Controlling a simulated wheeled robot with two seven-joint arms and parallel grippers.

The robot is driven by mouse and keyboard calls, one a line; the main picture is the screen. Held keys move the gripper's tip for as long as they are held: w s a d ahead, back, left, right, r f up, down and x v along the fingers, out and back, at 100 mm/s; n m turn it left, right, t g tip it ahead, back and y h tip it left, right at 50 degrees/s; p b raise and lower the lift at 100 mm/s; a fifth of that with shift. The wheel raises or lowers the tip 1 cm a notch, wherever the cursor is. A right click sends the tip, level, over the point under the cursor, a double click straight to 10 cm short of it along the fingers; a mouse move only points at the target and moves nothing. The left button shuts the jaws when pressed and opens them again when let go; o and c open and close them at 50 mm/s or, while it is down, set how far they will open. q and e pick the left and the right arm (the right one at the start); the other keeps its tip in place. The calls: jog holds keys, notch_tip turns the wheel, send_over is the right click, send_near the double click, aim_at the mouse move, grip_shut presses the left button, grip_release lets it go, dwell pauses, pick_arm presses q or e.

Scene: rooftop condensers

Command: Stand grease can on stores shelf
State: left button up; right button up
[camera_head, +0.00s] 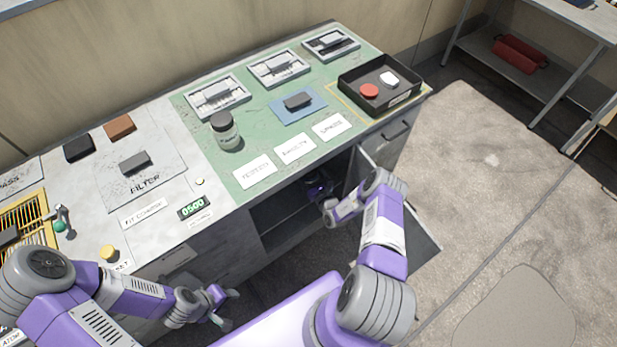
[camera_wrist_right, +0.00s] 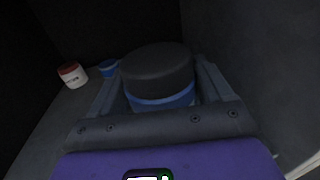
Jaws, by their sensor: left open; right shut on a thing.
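My right gripper (camera_head: 318,188) reaches into the open, dark cupboard under the bench. In the right wrist view it is shut on a can (camera_wrist_right: 158,78) with a black lid and a blue body, presumably the grease can. The can looks upright between the fingers; its base is hidden, so I cannot tell whether it touches the shelf. The cupboard's inner shelf (camera_head: 283,212) shows partly in the head view, and its surface shows in the right wrist view (camera_wrist_right: 75,110). My left gripper (camera_head: 226,306) is open and empty in front of the bench.
A red and white tin (camera_wrist_right: 72,75) and a small blue container (camera_wrist_right: 108,68) stand deeper in the cupboard. Its open door (camera_head: 420,225) is beside my right arm. On the bench top are a grey jar (camera_head: 225,132) and a black tray (camera_head: 405,95). Floor is clear at right.

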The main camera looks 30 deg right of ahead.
notch_tip(320, 180, down, 2)
jog(key=shift+f+b, duration=0.1)
jog(key=shift+b, duration=0.3)
jog(key=shift+w+f, duration=0.1)
jog(key=shift+w, duration=0.1)
jog(key=o, duration=1.2)
